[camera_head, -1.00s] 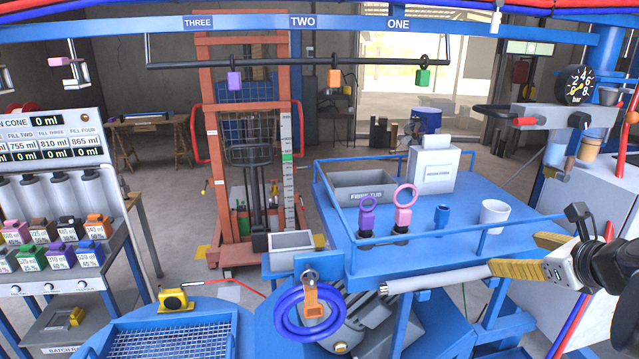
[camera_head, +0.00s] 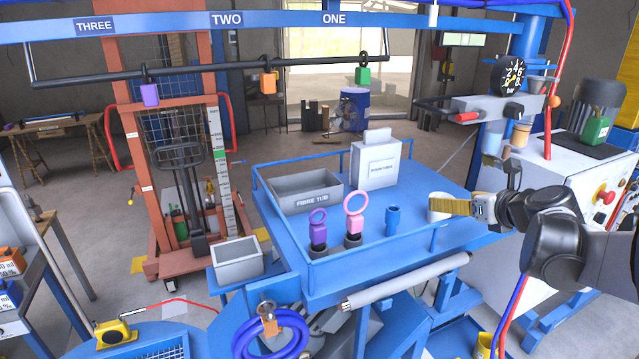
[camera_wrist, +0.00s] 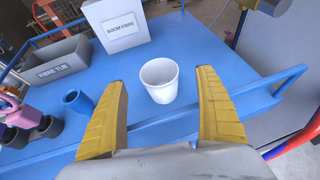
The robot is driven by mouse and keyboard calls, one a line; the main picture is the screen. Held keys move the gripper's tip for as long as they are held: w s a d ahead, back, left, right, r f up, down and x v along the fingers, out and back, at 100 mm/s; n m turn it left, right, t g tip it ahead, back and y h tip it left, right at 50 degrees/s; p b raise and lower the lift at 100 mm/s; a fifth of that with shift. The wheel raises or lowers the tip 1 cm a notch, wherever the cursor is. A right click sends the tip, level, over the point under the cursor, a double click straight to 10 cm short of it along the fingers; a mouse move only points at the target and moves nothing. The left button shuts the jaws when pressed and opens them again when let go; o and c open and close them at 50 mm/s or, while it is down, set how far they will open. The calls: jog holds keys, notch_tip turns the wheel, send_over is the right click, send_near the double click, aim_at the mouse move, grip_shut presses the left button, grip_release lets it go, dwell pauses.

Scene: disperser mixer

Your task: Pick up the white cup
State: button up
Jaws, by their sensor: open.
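The white cup (camera_wrist: 160,82) stands upright on the blue cart top (camera_wrist: 205,42), near its right side. In the wrist view it lies between and just beyond the two yellow fingers of my gripper (camera_wrist: 163,105), which are wide apart with nothing held. In the head view the cup (camera_head: 436,208) is partly hidden behind the yellow fingers of my gripper (camera_head: 450,204). I cannot tell from there whether the fingers touch it.
A blue rail (camera_wrist: 180,118) runs along the cart edge, below the cup in the wrist view. A small blue cup (camera_head: 393,218), purple and pink ring-topped pieces (camera_head: 318,230), a grey fibre tub (camera_head: 305,190) and a white box (camera_head: 376,163) share the cart top.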

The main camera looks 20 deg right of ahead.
jog(key=x, duration=0.5)
jog(key=shift+w+f, duration=0.15)
jog(key=shift+w, duration=0.2)
jog(key=shift+s+a, duration=0.1)
jog(key=shift+s, duration=0.05)
jog(key=c, duration=1.2)
